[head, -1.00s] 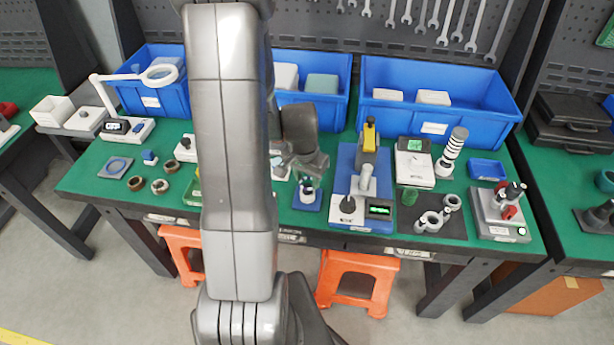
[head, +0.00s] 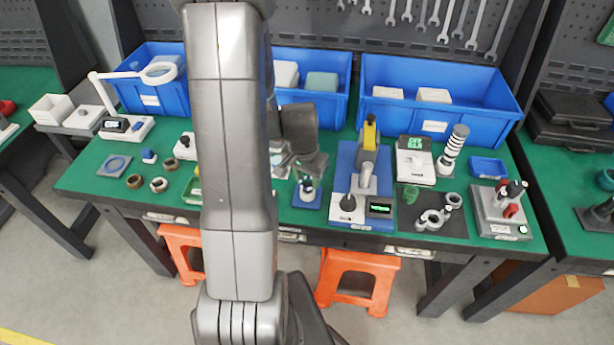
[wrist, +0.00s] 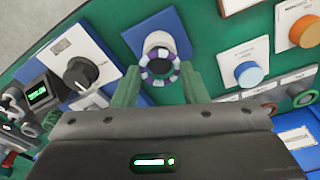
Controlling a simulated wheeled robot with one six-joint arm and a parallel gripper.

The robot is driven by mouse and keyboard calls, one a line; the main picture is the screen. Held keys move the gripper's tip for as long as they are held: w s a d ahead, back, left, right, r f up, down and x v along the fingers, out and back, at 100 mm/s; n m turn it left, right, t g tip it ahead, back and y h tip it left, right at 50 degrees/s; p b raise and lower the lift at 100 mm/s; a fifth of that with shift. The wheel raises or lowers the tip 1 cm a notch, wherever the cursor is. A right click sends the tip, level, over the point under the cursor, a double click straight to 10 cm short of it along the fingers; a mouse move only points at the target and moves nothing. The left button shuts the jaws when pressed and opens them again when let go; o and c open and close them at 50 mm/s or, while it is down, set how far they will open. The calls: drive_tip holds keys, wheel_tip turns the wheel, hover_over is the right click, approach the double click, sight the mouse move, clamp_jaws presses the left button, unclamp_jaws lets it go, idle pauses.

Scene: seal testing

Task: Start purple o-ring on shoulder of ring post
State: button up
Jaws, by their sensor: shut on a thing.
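The purple o-ring (wrist: 147,75) shows in the wrist view as a ring with purple and pale patches around a dark middle. My gripper (wrist: 162,68) has its two green fingers on either side of it and is shut on it. The ring post (wrist: 158,42) is a pale round post on a blue base plate (wrist: 128,38), just beyond the ring in the wrist view. The ring overlaps the post's end there; I cannot tell whether they touch. In the head view, my gripper (head: 308,168) is above the small blue base (head: 307,201), and the ring cannot be made out.
A blue press-like fixture (head: 350,207) stands just right of the post. A white panel with a black knob (wrist: 79,68) lies left in the wrist view, and panels with blue and orange knobs (wrist: 249,73) lie right. Blue bins (head: 440,98) line the back.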

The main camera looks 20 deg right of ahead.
drive_tip(key=shift+f+b, duration=0.55)
drive_tip(key=shift+f, duration=0.05)
idle(0.3)
drive_tip(key=o, duration=0.9)
drive_tip(key=shift+c, duration=0.2)
drive_tip(key=shift+r+p, duration=2.35)
drive_tip(key=shift+r, duration=1.25)
drive_tip(key=shift+f, duration=0.15)
wheel_tip(320, 180, down, 7)
drive_tip(key=b, duration=0.4)
drive_tip(key=shift+b, duration=0.4)
